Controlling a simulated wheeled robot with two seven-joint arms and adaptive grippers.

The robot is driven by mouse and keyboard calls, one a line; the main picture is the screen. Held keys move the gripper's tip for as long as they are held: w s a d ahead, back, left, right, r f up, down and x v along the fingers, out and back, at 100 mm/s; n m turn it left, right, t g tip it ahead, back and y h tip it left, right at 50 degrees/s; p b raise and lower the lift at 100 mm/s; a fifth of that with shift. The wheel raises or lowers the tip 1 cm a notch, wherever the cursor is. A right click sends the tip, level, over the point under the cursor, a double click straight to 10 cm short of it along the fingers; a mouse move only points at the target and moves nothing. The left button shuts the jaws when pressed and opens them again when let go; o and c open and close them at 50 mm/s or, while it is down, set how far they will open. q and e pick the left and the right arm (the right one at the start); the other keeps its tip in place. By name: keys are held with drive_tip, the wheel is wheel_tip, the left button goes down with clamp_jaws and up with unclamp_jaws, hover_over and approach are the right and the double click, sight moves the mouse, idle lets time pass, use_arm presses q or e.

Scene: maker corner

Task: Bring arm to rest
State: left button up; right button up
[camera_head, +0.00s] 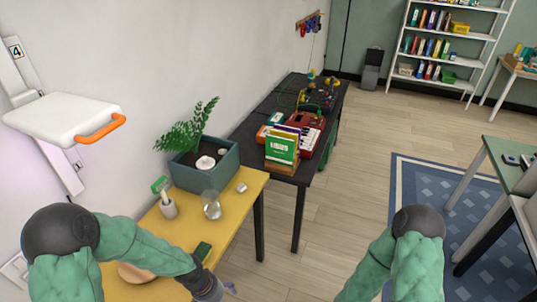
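My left arm comes in from the left in a green sleeve and reaches over the front of the yellow table (232,215). Its dark end, with my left gripper (208,290), is at the bottom edge near the table's right front side. The fingers are not clear enough to tell open from shut. My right arm (405,262) shows at the lower right over the floor. It runs down out of the picture, so my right gripper is out of view.
A black table (255,134) with books stands behind. Open floor (335,215) lies between the arms.

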use_arm(q)
drive_tip(key=s+d+f+n, duration=0.4)
drive_tip(key=s+f, duration=0.4)
drive_tip(key=f, duration=0.3)
drive_tip(key=shift+d+f+n+t+h, duration=0.15)
drive_tip(key=shift+d+n+t+h, duration=0.15)
drive_tip(key=shift+d+h, duration=0.1)
